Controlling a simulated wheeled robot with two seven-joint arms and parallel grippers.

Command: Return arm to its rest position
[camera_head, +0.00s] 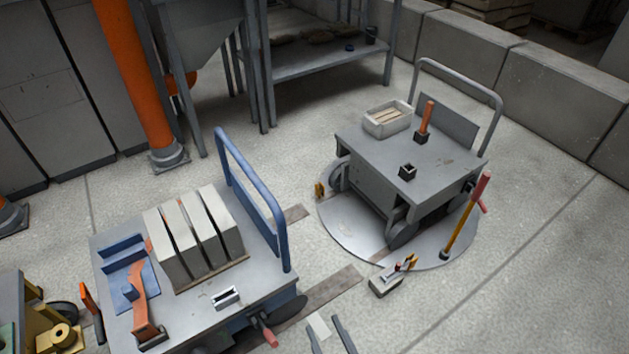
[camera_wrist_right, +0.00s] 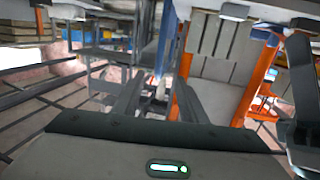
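My right gripper (camera_head: 332,334) shows at the bottom edge of the head view, right of the blue-handled cart. Its two fingers stand apart with nothing seen between them, over the concrete floor. The right wrist view shows the same gripper (camera_wrist_right: 157,98) open and empty, its fingers pointing away from the camera. The rest of the right arm is out of the head view. My left gripper is in neither view.
The blue-handled cart (camera_head: 206,293) carries grey slabs (camera_head: 196,232) and a blue-and-orange fixture (camera_head: 135,290). A grey cart (camera_head: 372,148) stands on a round plate (camera_head: 345,228), bearing a tray (camera_head: 386,121). Floor at lower right is clear.

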